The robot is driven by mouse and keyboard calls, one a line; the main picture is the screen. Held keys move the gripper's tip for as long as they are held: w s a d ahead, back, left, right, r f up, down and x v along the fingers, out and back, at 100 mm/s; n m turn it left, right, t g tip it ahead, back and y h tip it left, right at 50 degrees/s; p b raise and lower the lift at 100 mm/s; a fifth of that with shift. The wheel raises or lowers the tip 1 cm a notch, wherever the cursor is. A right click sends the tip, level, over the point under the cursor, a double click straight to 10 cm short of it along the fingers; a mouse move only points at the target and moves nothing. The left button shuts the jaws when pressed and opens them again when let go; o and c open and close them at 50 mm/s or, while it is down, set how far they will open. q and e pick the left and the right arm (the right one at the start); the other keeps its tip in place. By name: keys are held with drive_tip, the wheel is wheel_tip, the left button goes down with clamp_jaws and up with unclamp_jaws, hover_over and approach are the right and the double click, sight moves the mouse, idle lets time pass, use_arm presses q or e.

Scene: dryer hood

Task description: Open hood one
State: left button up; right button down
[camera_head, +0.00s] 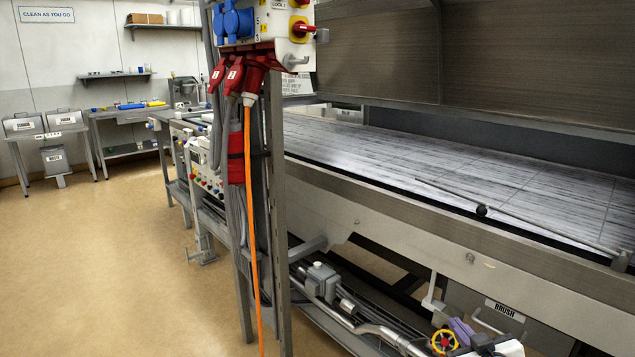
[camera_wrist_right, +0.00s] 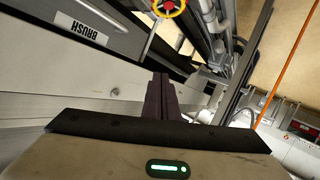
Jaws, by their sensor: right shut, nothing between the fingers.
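A large dark brown metal panel (camera_head: 380,50), which looks like a dryer hood, spans the upper right of the head view above a long grey streaked bed (camera_head: 400,165). A gap shows between its lower edge and the bed. No hood number is readable, so I cannot tell whether it is hood one. My right gripper (camera_head: 462,330) is low at the bottom right, in front of the machine's lower frame and well below the hood. Its purple fingers (camera_wrist_right: 160,95) are together and empty in the right wrist view. My left gripper is out of view.
A post with a socket box (camera_head: 270,25), red plugs and an orange cable (camera_head: 252,200) stands left of the bed. A thin rod (camera_head: 530,220) with a black knob lies along the bed's front. A yellow handwheel (camera_head: 444,342) is beside my right gripper. Floor is clear at left.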

drive_tip(key=s+a+f+g, duration=0.1)
drive_tip(key=s+a+f, duration=0.2)
drive_tip(key=s+f, duration=0.2)
drive_tip(key=s+a+f+g+y, duration=0.1)
drive_tip(key=s+a+f, duration=0.3)
drive_tip(key=s, duration=0.7)
drive_tip(key=s+a+f+g+y, duration=0.1)
drive_tip(key=s+a+f, duration=0.3)
drive_tip(key=s+f, duration=0.4)
drive_tip(key=shift+s+g, duration=0.4)
drive_tip(key=shift+g, duration=0.2)
drive_tip(key=c, duration=2.2)
unclamp_jaws()
drive_tip(key=shift+m+g+y, duration=0.3)
drive_tip(key=shift+m+g, duration=0.1)
drive_tip(key=shift+g, duration=0.4)
drive_tip(key=s+a, duration=0.1)
drive_tip(key=s, duration=0.2)
drive_tip(key=s+a+f, duration=0.1)
drive_tip(key=s, duration=0.3)
drive_tip(key=s+a+f, duration=0.1)
drive_tip(key=s, duration=0.3)
drive_tip(key=shift+a, duration=0.25)
drive_tip(key=o, duration=0.4)
drive_tip(key=shift+c, duration=0.2)
